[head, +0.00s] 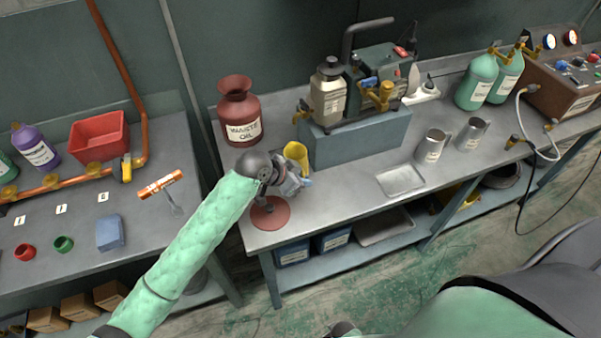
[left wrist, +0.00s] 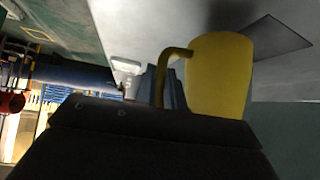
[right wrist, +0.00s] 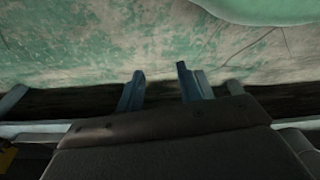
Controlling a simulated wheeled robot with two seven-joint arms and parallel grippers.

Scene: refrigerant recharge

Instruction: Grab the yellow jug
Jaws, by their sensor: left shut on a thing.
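The yellow jug (head: 297,152) is at the left end of the middle bench, mostly hidden behind my left gripper (head: 301,181) in the head view. In the left wrist view the jug (left wrist: 222,75) looms large, with its curved handle (left wrist: 164,78) at the fingers. My left gripper (left wrist: 168,88) is shut on the handle there. Whether the jug's base touches the bench cannot be told. My right gripper (right wrist: 160,88) is open and empty in the right wrist view, over green-stained floor.
A red waste oil jar (head: 240,112) stands behind the gripper. The recovery machine (head: 385,80) on its blue-grey base (head: 355,138) is just right of it. A round red pad (head: 270,213) lies in front. A metal tray (head: 400,180) and two metal jugs (head: 432,146) stand further right.

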